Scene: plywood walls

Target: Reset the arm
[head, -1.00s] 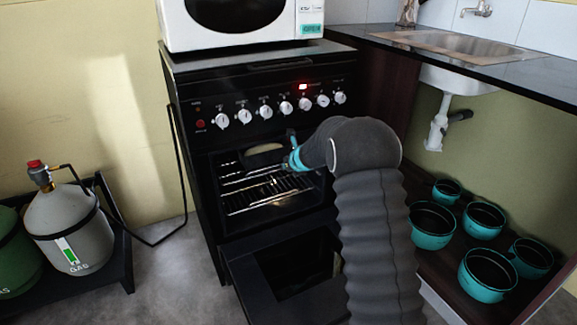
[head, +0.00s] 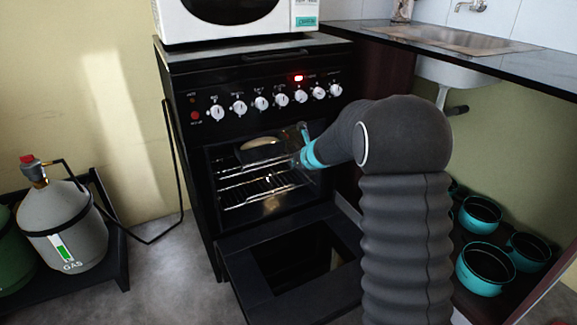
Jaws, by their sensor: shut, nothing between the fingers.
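My arm, in a dark ribbed sleeve, rises at the right of the head view and bends left toward the oven. My gripper (head: 305,133), past a teal band, is at the right side of the open oven cavity. It is shut and empty; its fingertips are small and partly hidden by the wrist. The black oven (head: 264,85) has its door (head: 240,262) folded down in front. Wire racks (head: 262,187) show inside, with a pale rounded item (head: 262,150) on the upper level.
A white microwave (head: 185,24) stands on the oven. Teal pots (head: 485,270) sit on a low shelf at right, below the counter (head: 500,57) and sink (head: 450,40). Gas cylinders (head: 65,228) stand at left.

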